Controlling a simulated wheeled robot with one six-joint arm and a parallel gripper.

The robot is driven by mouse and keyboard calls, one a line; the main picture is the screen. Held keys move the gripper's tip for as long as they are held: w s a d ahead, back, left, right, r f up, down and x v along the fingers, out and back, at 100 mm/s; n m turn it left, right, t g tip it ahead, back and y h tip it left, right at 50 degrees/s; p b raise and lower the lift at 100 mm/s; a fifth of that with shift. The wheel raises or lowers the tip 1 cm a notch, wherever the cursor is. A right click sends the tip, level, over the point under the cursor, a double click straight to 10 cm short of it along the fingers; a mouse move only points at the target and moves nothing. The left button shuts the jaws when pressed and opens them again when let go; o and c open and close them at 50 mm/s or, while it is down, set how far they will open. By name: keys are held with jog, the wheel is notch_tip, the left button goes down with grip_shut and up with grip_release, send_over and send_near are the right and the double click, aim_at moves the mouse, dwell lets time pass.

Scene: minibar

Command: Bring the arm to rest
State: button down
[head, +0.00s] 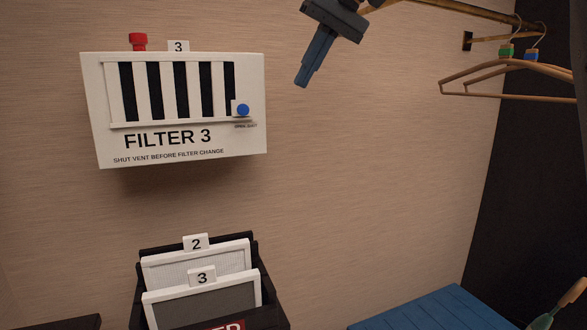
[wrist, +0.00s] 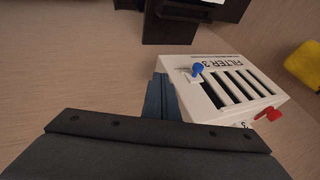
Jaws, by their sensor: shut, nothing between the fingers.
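My gripper (head: 314,62) hangs at the top middle of the head view, right of the white filter box and apart from it. Its blue fingers are shut and empty, pointing down and left. In the wrist view the fingers (wrist: 160,99) show in front of the left side of the filter box (wrist: 240,88). The filter box (head: 180,142) is on the wall, marked FILTER 3, with a slatted vent. A blue knob (head: 242,109) sits at the right end of the vent, and a red knob (head: 138,42) stands on top. The dark slots between the slats are visible.
A black holder (head: 262,287) below has filters tagged 2 (head: 196,243) and 3 (head: 202,278). Wooden hangers (head: 508,72) hang from a rail at upper right. A blue slatted surface (head: 440,308) is at lower right. A yellow object (wrist: 304,64) shows in the wrist view.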

jog(key=s+d+f+m+h, duration=0.1)
jog(key=d+f, duration=0.2)
jog(key=f, duration=0.6)
jog(key=s+d+f+m+h, duration=0.1)
jog(key=d+f, duration=0.2)
jog(key=f, duration=0.6)
jog(key=s+d+f+m+h, duration=0.1)
jog(key=s+d+f, duration=0.15)
jog(key=f, duration=0.75)
jog(key=s+d+f+h, duration=0.1)
jog(key=s+d+f, duration=0.3)
jog(key=s+f, duration=0.5)
jog(key=s+d+f+m+h+b, duration=0.1)
jog(key=s+d+f, duration=0.3)
jog(key=s+f, duration=0.5)
notch_tip(320, 180, down, 2)
jog(key=shift+f+g, duration=0.15)
jog(key=shift+g, duration=0.25)
